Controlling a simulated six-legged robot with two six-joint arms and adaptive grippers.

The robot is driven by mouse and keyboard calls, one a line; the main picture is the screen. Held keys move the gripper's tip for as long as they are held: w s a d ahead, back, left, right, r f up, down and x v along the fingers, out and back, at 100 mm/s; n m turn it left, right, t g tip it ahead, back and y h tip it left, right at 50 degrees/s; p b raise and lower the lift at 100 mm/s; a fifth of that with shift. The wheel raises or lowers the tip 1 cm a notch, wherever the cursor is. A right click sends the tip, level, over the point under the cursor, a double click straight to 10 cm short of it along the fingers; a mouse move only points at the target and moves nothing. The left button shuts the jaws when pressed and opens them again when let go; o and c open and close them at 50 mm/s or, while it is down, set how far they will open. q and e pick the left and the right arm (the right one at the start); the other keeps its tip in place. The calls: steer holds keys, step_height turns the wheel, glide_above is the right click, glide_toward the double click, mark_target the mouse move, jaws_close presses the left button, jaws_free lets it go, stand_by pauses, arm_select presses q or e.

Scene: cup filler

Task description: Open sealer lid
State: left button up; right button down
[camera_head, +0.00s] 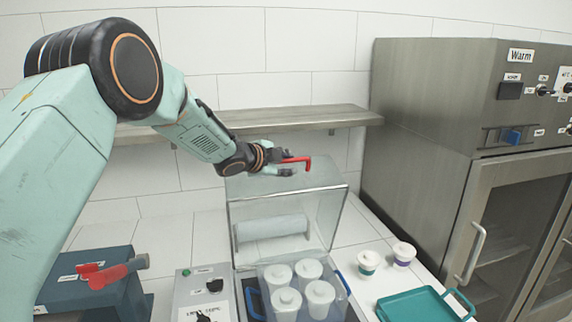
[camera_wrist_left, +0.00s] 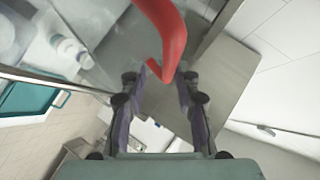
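The sealer's clear lid (camera_head: 289,203) stands raised and tilted over the sealer base, which holds several lidded white cups (camera_head: 285,300). A red handle (camera_head: 305,161) shows at the lid's upper edge, and also in the left wrist view (camera_wrist_left: 170,45). My left gripper (camera_head: 289,165) is at this handle, above the lid. In the left wrist view its fingers (camera_wrist_left: 160,88) are apart, with the red handle's end between their tips. I cannot tell whether they touch it. My right gripper is in neither view.
A metal shelf (camera_head: 290,118) runs along the wall behind my left gripper. A steel warming cabinet (camera_head: 430,110) stands at the right. Two small cups (camera_head: 368,262) and a teal tray (camera_head: 425,305) are right of the sealer. A blue device with a red lever (camera_head: 105,275) stands left.

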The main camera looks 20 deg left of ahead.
arm_select(q)
steer(key=shift+a+f, duration=0.1)
steer(key=shift+f, duration=0.15)
steer(key=v, duration=1.2)
steer(key=shift+w+r, duration=0.1)
steer(key=shift+r, duration=0.05)
stand_by(0.3)
